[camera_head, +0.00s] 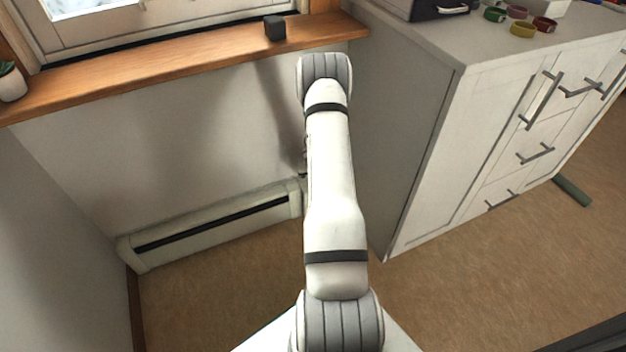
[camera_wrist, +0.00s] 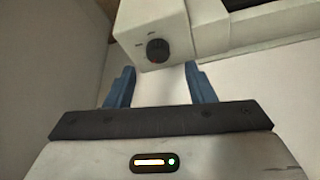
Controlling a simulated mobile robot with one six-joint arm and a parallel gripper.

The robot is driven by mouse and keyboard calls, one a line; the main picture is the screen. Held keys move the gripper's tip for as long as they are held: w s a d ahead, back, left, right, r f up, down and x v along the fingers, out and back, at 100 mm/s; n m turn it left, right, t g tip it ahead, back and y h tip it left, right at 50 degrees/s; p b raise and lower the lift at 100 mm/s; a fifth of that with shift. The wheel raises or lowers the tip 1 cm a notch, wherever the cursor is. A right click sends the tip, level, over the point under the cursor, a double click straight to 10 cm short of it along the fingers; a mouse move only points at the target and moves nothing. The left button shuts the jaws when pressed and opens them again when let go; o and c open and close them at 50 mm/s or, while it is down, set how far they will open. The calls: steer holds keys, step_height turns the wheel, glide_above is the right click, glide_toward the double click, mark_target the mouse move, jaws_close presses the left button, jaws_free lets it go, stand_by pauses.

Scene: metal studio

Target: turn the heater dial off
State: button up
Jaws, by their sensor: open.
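The heater (camera_head: 215,224) is a long, low white baseboard unit with a dark slot, along the foot of the wall in the head view. In the wrist view, the heater's end box (camera_wrist: 142,22) carries a round black dial (camera_wrist: 158,50) with a reddish mark at its lower edge. Small markings around the dial are too small to read. My gripper (camera_wrist: 158,84) is open, with its two blue fingers apart and nothing between them. The dial lies just beyond the fingertips, between them in the picture, apparently not touched. In the head view my arm hides the dial and the gripper.
A wooden windowsill (camera_head: 180,62) with a small dark block (camera_head: 274,28) runs above the heater. A white cabinet (camera_head: 410,150) with grey handles stands close to the right of my arm. Open brown floor (camera_head: 215,300) lies in front of the heater.

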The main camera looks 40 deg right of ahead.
steer(key=x, duration=0.5)
steer(key=shift+d+f, duration=0.1)
steer(key=shift+c, duration=0.4)
steer(key=c, duration=0.9)
